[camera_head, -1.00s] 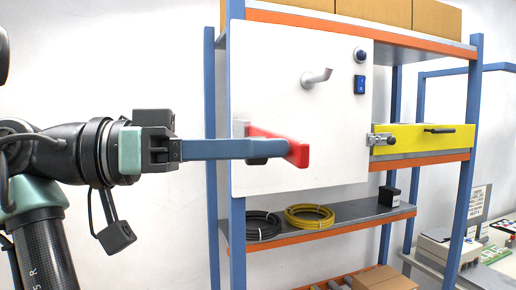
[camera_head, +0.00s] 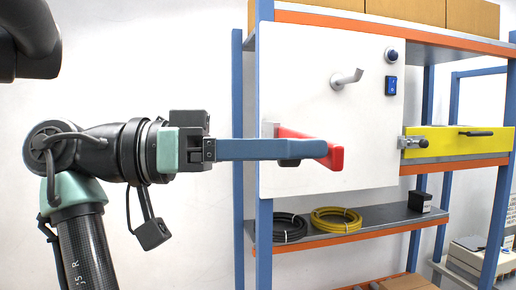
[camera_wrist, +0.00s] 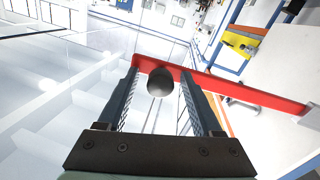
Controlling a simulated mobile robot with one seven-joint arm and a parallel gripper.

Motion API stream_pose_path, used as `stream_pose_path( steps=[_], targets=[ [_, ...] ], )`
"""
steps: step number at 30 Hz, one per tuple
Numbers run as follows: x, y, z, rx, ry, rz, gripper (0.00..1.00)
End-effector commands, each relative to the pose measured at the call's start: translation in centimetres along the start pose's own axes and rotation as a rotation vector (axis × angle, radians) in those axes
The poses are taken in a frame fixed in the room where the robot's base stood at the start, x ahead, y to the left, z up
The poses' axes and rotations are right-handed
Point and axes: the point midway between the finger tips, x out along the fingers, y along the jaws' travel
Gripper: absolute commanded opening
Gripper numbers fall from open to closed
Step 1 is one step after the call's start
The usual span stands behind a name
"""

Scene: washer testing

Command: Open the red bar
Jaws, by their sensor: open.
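The red bar (camera_head: 335,158) sticks out from a grey bracket on the left part of the white panel. In the wrist view the red bar (camera_wrist: 270,98) runs slantwise across the picture just beyond my fingertips. A dark round knob (camera_wrist: 160,82) shows at its left part, between my two fingers. My gripper (camera_head: 318,150) reaches in from the left, its long blue fingers level and overlapping the bar's outer end in the head view. In the wrist view my gripper (camera_wrist: 160,85) is open, one finger on each side of the knob. I cannot tell whether the fingers touch it.
The white panel (camera_head: 310,100) carries a grey peg (camera_head: 346,79) and a blue switch (camera_head: 391,85). A yellow drawer front (camera_head: 455,144) is to its right. Black and yellow cable coils (camera_head: 336,219) lie on the shelf below. Blue shelf posts (camera_head: 264,230) stand behind the fingers.

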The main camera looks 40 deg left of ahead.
Motion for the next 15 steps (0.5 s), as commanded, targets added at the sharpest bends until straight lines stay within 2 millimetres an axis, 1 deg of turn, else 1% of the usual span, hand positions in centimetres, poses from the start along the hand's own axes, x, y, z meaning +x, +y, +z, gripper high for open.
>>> stream_pose_path(
  steps=[4,8,11,15],
  targets=[
    [-0.3,-0.1,0.1,0.0,0.0,-0.001,0.67],
    [-1.8,-0.1,0.3,0.0,0.001,-0.003,0.67],
    [-3.8,-0.1,0.4,0.001,0.002,-0.004,0.67],
    [-7.1,-0.1,0.4,0.001,0.002,-0.003,0.67]
  ],
)
